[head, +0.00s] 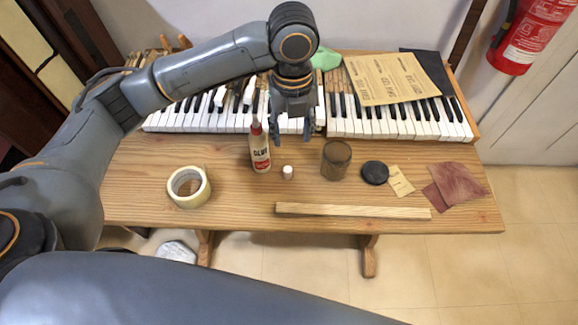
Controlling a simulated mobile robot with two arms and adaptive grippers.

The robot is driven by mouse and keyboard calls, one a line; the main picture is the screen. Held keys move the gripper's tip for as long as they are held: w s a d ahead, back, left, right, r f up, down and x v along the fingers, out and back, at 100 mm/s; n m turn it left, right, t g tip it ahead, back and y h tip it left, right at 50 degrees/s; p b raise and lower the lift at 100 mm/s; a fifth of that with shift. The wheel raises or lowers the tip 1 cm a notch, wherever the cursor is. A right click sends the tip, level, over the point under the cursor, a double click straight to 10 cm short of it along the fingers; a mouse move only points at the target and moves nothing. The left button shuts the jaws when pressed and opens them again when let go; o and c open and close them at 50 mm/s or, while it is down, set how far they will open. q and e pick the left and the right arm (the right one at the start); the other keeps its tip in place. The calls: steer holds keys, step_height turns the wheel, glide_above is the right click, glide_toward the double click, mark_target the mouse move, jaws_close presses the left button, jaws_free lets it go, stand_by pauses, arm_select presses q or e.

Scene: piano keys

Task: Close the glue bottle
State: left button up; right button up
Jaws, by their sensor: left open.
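The glue bottle (260,152), white with a red label and a narrow nozzle, stands upright on the wooden table. A small pale cap (287,172) sits on the table just right of the bottle's base, apart from it. My left gripper (291,141) points down, open and empty, above and behind the cap and to the right of the bottle's upper part. I cannot tell its exact height over the table. My right gripper is not in view.
A tape roll (173,190) lies left on the table (130,190). A brown jar (336,165), black lid (375,173), sandpaper (462,184) and wooden strip (350,211) lie right and in front. Piano keys (395,125) line the back.

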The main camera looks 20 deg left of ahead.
arm_select(q)
steer(key=shift+s, duration=0.1)
glide_above(287, 169)
steer(key=f, duration=0.5)
steer(key=d+f, duration=0.1)
steer(key=f, duration=0.2)
steer(key=shift+f, duration=0.3)
steer(key=f, duration=0.2)
steer(key=a+f, duration=0.1)
steer(key=f, duration=0.1)
steer(key=shift+f, duration=0.6)
steer(key=c, duration=0.8)
